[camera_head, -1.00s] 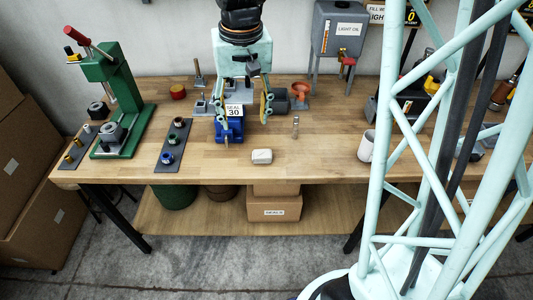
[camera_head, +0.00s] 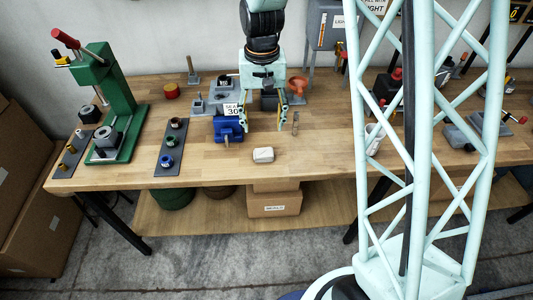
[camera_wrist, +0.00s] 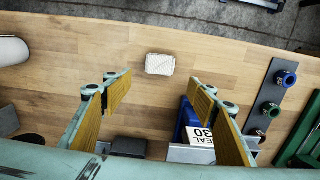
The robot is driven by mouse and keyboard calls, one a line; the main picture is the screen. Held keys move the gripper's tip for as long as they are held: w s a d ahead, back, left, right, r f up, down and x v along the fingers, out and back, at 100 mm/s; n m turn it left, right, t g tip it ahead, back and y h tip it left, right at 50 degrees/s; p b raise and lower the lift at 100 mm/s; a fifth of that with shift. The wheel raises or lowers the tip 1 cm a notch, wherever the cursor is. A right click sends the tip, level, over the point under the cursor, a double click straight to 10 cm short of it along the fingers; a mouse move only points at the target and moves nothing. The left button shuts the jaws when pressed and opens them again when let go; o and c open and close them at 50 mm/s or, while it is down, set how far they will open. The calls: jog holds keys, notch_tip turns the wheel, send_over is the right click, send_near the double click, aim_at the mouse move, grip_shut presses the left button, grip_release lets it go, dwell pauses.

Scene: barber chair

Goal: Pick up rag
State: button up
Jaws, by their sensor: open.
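The rag (camera_head: 263,154) is a small white folded pad lying flat near the front edge of the wooden workbench (camera_head: 330,160). It also shows in the wrist view (camera_wrist: 160,64), at the upper middle, with a bare strip of wood around it. My gripper (camera_head: 264,127) is open and empty above the bench, behind the rag as seen from the head camera. In the wrist view my gripper (camera_wrist: 162,88) has its two yellow-padded fingers spread wide, and the rag lies ahead of the gap between them. No finger touches the rag.
A dark strip with coloured rings (camera_head: 172,146) and a green press (camera_head: 120,110) are farther left. A white cup (camera_head: 374,138) stands right.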

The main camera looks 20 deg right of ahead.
jog(key=shift+f, duration=0.1)
dwell(0.3)
send_over(263, 152)
jog(key=shift+w+d+f+b, duration=0.1)
jog(key=shift+f+b, duration=0.05)
jog(key=shift+f, duration=1.95)
jog(key=shift+w+f+b, duration=0.1)
jog(key=shift+f+b, duration=0.05)
jog(key=shift+f, duration=1.95)
jog(key=shift+s+f, duration=0.25)
jog(key=shift+f, duration=2.35)
jog(key=shift+c, duration=0.7)
jog(key=c, duration=0.7)
